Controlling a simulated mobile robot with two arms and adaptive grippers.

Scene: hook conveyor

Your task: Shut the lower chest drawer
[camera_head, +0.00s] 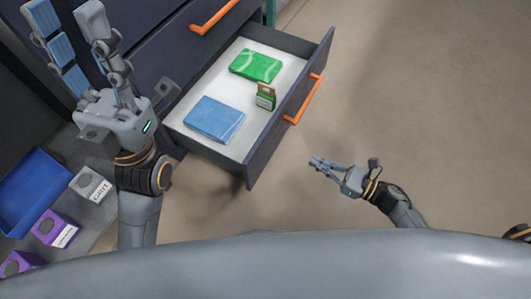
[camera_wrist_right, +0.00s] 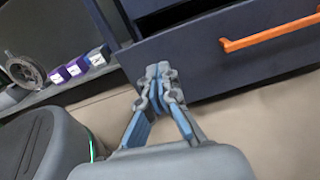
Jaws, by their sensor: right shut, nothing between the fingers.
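The lower chest drawer (camera_head: 262,146) is pulled out of the dark chest (camera_head: 150,45). Its orange handle (camera_head: 304,99) faces the right of the head view. Inside lie a green packet (camera_head: 255,66), a small green-and-brown box (camera_head: 265,97) and a blue packet (camera_head: 214,118). My right gripper (camera_head: 313,162) is shut and empty, in front of the drawer front and apart from it in the head view. In the right wrist view its fingertips (camera_wrist_right: 161,70) overlap the drawer front (camera_wrist_right: 205,60), left of the handle (camera_wrist_right: 270,34). My left gripper (camera_head: 66,14) is open and empty, raised at the left.
Another orange-handled drawer (camera_head: 178,38) sits shut above the open one. A blue bin (camera_head: 32,190), a grey box (camera_head: 90,185) and purple boxes (camera_head: 55,229) stand on a grey surface at the left. The floor (camera_head: 430,100) at the right is clear.

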